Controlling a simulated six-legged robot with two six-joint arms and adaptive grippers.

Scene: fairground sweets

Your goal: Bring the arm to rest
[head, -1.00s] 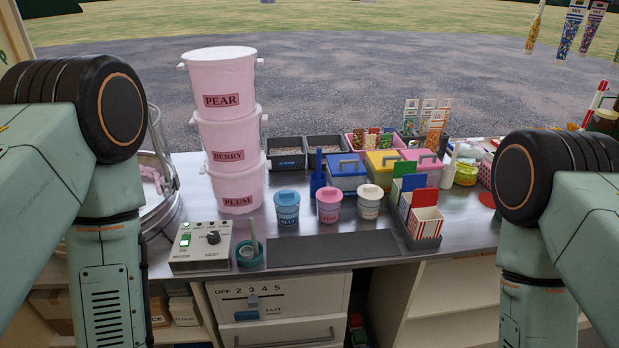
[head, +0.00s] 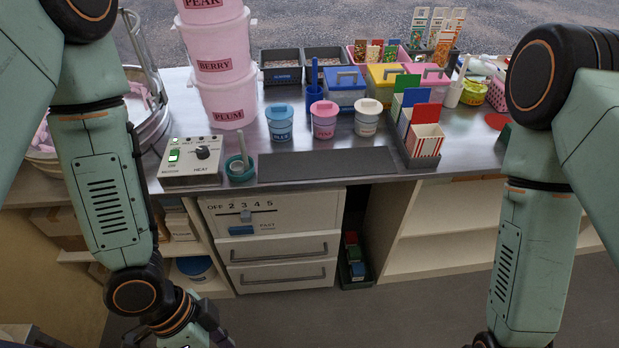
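My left arm hangs down along the left side of the head view, in front of the counter. Its wrist is near the bottom edge, and the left gripper (head: 218,339) is only partly in the picture, so its fingers cannot be made out. My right arm hangs down along the right side, and its gripper is below the picture. Neither arm appears to touch the metal counter (head: 300,148).
The counter carries stacked pink buckets (head: 228,100), a heat control box (head: 190,160), lidded cups (head: 323,118) and a rack of paper bags (head: 425,140). A dark mat (head: 327,165) is bare. Drawers (head: 280,248) and open shelves lie below. The floor in front is clear.

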